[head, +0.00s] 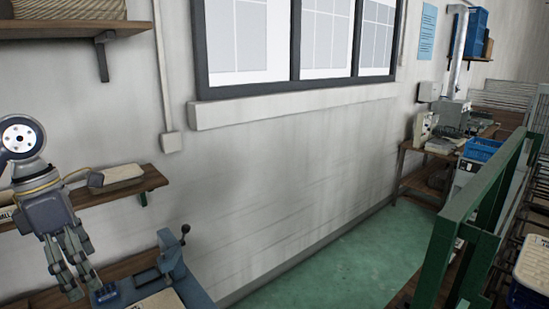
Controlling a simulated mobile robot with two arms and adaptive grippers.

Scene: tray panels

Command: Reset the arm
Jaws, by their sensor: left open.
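My left gripper (74,270) is in the lower left of the head view, at the end of my left arm, which comes in from the left edge. It points down with its fingers apart, and I see nothing held between them. It hangs in front of a wall shelf and to the left of a blue-grey bench machine (182,272). My right gripper is not in view.
A wooden wall shelf (150,180) is behind my left gripper. A green metal frame (450,228) stands on the right. A workbench (425,152) with equipment and a blue crate (482,149) are farther back. Green floor (345,262) lies clear in the middle.

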